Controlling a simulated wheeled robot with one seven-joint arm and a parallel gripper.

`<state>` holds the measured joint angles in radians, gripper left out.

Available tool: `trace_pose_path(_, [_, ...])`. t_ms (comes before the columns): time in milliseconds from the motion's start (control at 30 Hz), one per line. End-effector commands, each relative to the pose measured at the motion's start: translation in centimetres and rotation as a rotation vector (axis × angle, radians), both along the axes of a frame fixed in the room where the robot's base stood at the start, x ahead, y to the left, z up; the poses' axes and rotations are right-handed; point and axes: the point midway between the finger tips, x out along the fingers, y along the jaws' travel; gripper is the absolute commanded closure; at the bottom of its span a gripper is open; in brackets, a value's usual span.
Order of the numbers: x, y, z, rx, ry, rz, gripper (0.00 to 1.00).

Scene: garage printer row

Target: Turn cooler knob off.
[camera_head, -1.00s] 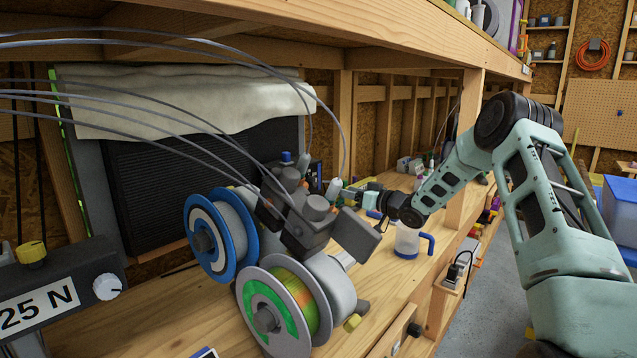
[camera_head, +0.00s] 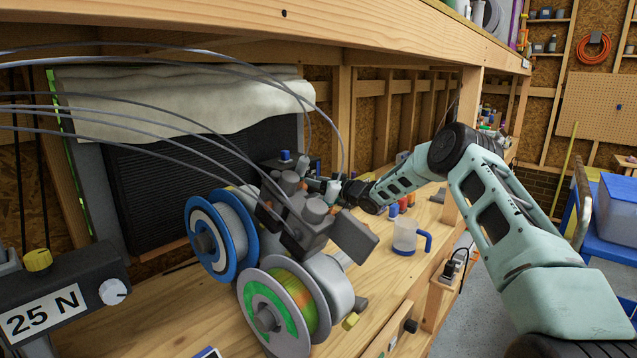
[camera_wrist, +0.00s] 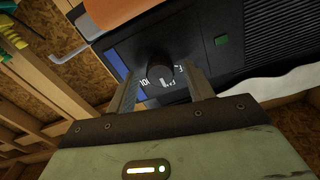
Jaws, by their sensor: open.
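The cooler is a dark box with a slatted front (camera_head: 165,190) at the left of the head view, draped with pale cloth. In the wrist view its dark body (camera_wrist: 232,45) bears a blue panel with white marks and a round dark knob (camera_wrist: 160,73). My gripper (camera_wrist: 161,80) is open, with one finger at each side of the knob; I cannot tell whether either touches it. In the head view my gripper is largely hidden behind the grey motor cluster, and the knob cannot be made out there.
Filament spools (camera_head: 285,305) and a grey motor cluster (camera_head: 310,215) stand in front of the cooler. A wooden post (camera_head: 468,120) and overhead shelf lie close to my arm.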

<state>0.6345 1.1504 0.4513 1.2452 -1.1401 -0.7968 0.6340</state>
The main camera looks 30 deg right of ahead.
Motion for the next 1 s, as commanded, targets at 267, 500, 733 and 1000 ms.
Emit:
trace_pose_path(267, [-0.02,0.0,0.01,0.0,0.0,0.0,0.93])
trace_pose_path(500, [-0.02,0.02,-0.11,-0.02,-0.007,0.001,0.93])
trace_pose_path(733, [0.01,0.09,-0.37,-0.115,-0.043,0.002,0.93])
trace_pose_path(1000, [-0.01,0.11,-0.58,-0.329,-0.122,0.002,0.93])
